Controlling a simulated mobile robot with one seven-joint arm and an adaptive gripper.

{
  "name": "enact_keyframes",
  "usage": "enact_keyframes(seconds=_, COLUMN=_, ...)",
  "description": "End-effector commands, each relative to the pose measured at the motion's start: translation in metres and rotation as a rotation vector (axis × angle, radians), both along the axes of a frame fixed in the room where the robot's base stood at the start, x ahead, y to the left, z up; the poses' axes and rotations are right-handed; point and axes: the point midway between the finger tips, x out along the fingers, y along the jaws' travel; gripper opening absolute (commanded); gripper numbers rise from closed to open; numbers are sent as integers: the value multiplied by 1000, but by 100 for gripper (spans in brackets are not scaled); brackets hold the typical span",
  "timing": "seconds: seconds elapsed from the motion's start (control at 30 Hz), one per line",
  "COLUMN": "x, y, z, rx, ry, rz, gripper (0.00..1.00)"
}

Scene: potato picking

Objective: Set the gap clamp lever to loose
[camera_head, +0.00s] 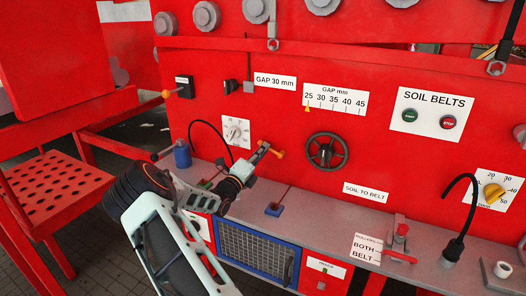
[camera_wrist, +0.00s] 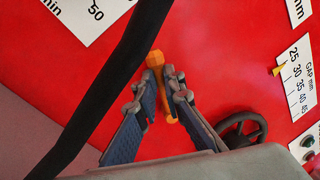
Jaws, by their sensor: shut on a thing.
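The gap clamp lever seems to be the small orange lever (camera_head: 279,153) on the red panel, below the gap scale; I see no label on it. In the wrist view the orange lever (camera_wrist: 155,58) has a rounded end and sits between my fingertips. My gripper (camera_head: 261,154) reaches the panel from the lower left and is shut on this lever. In the wrist view both fingers of my gripper (camera_wrist: 160,78) close around it. The fingers hide part of the lever, and I cannot tell its setting.
A black handwheel (camera_head: 326,151) is right of the lever. The gap scale (camera_head: 336,100) is above, with its pointer near 25. A white dial (camera_head: 236,132) is to the left. A grey ledge (camera_head: 315,205) runs below. A black hose crosses the wrist view (camera_wrist: 105,85).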

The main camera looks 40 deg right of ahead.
Motion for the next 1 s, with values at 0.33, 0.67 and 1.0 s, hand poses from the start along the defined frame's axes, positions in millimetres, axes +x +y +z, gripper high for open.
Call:
enact_keyframes(seconds=0.33, x=0, y=0, z=-1, rx=2, ry=-1, rz=0, gripper=27)
enact_keyframes(seconds=0.67, x=-6, y=21, z=-5, rx=3, ry=2, rz=2, gripper=27)
enact_keyframes(seconds=1.0, x=-27, y=87, z=-17, rx=3, ry=1, rz=3, gripper=27)
